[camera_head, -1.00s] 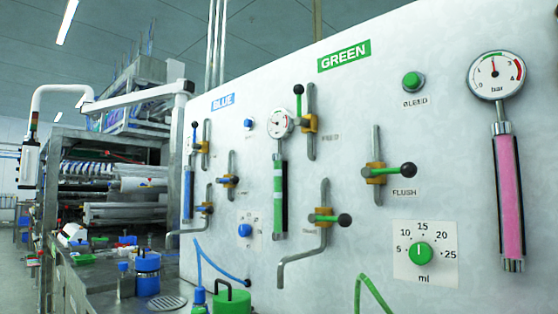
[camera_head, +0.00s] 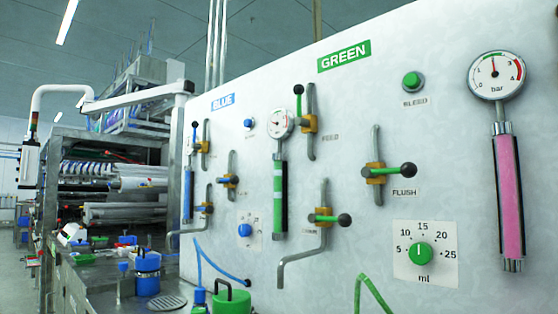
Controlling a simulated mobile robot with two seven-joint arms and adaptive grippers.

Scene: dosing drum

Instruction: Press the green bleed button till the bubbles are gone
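The green bleed button (camera_head: 413,82) sits in a grey ring near the top right of the white panel, above the word BLEED. Nothing touches it. The green sight tube (camera_head: 279,195) stands left of centre under a small gauge (camera_head: 281,124). Pale bands cross the green in its upper half, which look like bubbles. Neither of my grippers is in view.
The panel (camera_head: 340,120) also carries a feed valve (camera_head: 309,123), a flush valve (camera_head: 377,169), a lower valve (camera_head: 323,217), a dosing dial (camera_head: 420,254), a bar gauge (camera_head: 496,75) and a pink tube (camera_head: 509,195). A green-lidded container (camera_head: 231,300) stands below. The space before the button is clear.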

